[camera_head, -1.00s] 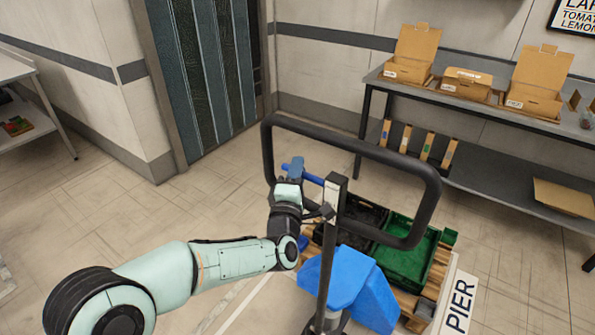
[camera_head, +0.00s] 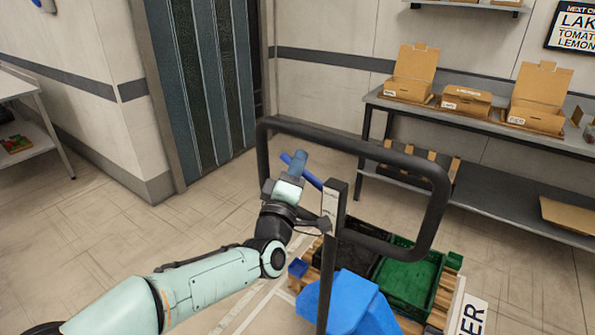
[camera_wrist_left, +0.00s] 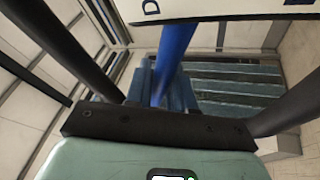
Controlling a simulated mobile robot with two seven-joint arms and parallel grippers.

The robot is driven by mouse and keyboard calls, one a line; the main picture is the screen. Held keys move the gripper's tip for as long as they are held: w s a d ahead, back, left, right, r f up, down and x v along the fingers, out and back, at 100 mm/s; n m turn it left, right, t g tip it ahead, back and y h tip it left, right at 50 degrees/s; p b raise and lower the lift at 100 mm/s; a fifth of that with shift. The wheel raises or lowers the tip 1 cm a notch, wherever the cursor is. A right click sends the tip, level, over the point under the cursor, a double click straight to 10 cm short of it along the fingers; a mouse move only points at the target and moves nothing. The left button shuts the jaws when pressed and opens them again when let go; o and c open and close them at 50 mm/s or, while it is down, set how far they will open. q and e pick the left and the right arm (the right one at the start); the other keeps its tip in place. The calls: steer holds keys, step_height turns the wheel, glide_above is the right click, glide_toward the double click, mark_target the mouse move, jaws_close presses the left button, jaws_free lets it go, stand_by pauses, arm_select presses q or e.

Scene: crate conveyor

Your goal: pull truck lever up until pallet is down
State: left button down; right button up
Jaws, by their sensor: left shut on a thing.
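The pallet truck's black loop handle (camera_head: 350,131) stands upright on a dark post (camera_head: 330,240). The blue lever (camera_head: 315,181) sticks out left from the post top, its free end tilted up. My left gripper (camera_head: 292,170) is shut on the lever, inside the handle loop. In the left wrist view the blue lever (camera_wrist_left: 175,55) runs through the middle, in front of the gripper's dark body. The wooden pallet (camera_head: 440,300) is behind the truck's blue body (camera_head: 350,303); its height above the floor cannot be told. My right gripper is not in view.
A green crate (camera_head: 408,280) and a black crate (camera_head: 350,253) sit on the pallet. A grey shelf table (camera_head: 470,118) with open cardboard boxes (camera_head: 410,82) stands at the back right. A strip-curtain doorway (camera_head: 210,80) is behind. The floor at left is clear.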

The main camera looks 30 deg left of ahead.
arm_select(q)
steer(key=c, duration=1.1)
jaws_free()
steer(key=shift+o, duration=0.2)
steer(key=b+v, duration=0.2)
steer(key=v, duration=1.1)
steer(key=shift+s, duration=0.2)
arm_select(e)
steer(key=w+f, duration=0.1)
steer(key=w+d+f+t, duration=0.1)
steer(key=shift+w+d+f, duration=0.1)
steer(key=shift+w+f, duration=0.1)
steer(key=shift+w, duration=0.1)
